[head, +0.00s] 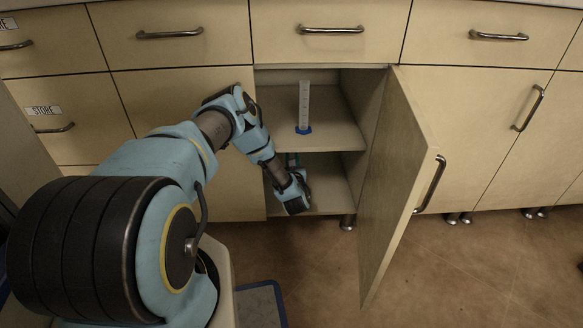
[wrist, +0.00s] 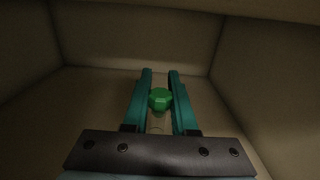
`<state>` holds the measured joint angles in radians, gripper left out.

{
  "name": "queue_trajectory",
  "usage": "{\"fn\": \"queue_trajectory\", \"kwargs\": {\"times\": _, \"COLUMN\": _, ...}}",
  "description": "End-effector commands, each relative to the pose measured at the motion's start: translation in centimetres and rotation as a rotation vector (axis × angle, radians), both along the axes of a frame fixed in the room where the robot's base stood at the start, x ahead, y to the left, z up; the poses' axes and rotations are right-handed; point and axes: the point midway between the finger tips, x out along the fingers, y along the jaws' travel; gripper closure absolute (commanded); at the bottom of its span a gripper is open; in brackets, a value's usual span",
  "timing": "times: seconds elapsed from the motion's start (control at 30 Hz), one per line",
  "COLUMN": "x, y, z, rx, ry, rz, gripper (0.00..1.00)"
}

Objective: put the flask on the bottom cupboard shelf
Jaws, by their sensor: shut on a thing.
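The flask shows in the wrist view as a green stopper (wrist: 160,99) with a dim, clear part below it, between the two teal fingers. My gripper (wrist: 160,88) is shut on the flask. In the head view my gripper (head: 292,160) reaches into the lower compartment of the open cupboard, and my wrist covers most of it and the flask. The bottom cupboard shelf (head: 328,190) shows to the right of my wrist. I cannot tell whether the flask touches the shelf.
A clear graduated cylinder with a blue base (head: 304,110) stands on the upper shelf (head: 335,137). The open cupboard door (head: 400,180) swings out to the right of the opening. Inside, the bottom shelf is bare to the right of my wrist.

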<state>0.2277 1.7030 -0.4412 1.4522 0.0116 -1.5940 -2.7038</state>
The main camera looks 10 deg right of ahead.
Motion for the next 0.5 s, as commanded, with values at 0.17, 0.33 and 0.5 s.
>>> {"fn": "queue_trajectory", "kwargs": {"times": 0.17, "x": 2.2, "y": -0.4, "z": -0.1, "rx": -0.001, "ry": -0.002, "rz": 0.001, "gripper": 1.0}}
{"fn": "queue_trajectory", "kwargs": {"times": 0.33, "x": 2.4, "y": -0.5, "z": -1.2, "rx": 0.001, "ry": 0.002, "rz": -0.001, "gripper": 1.0}}
{"fn": "queue_trajectory", "kwargs": {"times": 0.5, "x": 2.4, "y": -0.5, "z": -3.5, "rx": 0.0, "ry": 0.0, "rz": 0.0, "gripper": 1.0}}
